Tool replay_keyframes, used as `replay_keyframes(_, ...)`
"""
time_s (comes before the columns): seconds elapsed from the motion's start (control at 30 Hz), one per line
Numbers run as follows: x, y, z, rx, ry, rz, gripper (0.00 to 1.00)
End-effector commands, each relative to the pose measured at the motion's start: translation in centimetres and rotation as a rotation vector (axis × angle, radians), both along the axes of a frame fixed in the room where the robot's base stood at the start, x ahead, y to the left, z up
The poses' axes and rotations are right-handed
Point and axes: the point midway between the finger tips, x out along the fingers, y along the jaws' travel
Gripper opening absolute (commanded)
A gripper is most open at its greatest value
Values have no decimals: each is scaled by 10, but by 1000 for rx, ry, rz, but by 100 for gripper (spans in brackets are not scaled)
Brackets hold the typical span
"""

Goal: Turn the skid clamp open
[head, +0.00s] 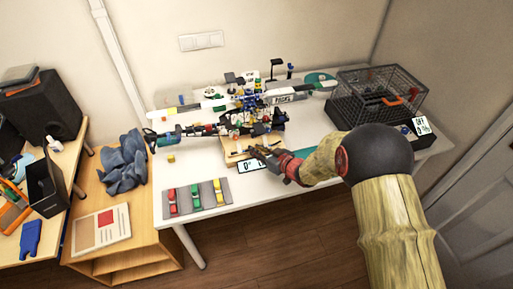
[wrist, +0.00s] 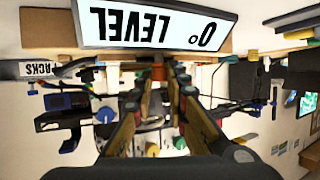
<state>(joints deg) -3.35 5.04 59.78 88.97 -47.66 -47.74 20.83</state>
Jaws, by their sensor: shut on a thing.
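My gripper (head: 260,151) reaches in from the right, low over the front of the wooden base board (head: 232,158) on the white table. In the wrist view, my gripper's two fingers (wrist: 158,80) close in on a small part that I take to be the skid clamp. The fingers hide most of it, and its turn angle cannot be read. Behind it stands a crowded model (head: 245,100) with long arms and many small coloured parts. A "0° LEVEL" plate (wrist: 150,22) is at the board's front edge, and it shows partly behind my gripper in the head view (head: 247,167).
A grey mat (head: 182,210) with red, green and yellow pieces lies front left. A yellow cube (head: 171,158) sits near the left edge. A wire cage (head: 378,93) and an "OFF" sign (head: 421,125) stand at the right. Blue cloth (head: 124,162) lies on the wooden side table.

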Motion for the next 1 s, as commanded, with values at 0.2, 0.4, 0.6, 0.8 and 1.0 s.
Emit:
replay_keyframes(0.2,3,-5,3,0,3,174,0)
replay_keyframes(0.4,6,-5,3,1,1,345,0)
replay_keyframes(0.6,8,-6,2,-2,-2,519,0)
replay_keyframes(0.8,11,-6,0,-3,-3,683,0)
replay_keyframes(1.0,12,-6,-1,-2,-2,823,0)
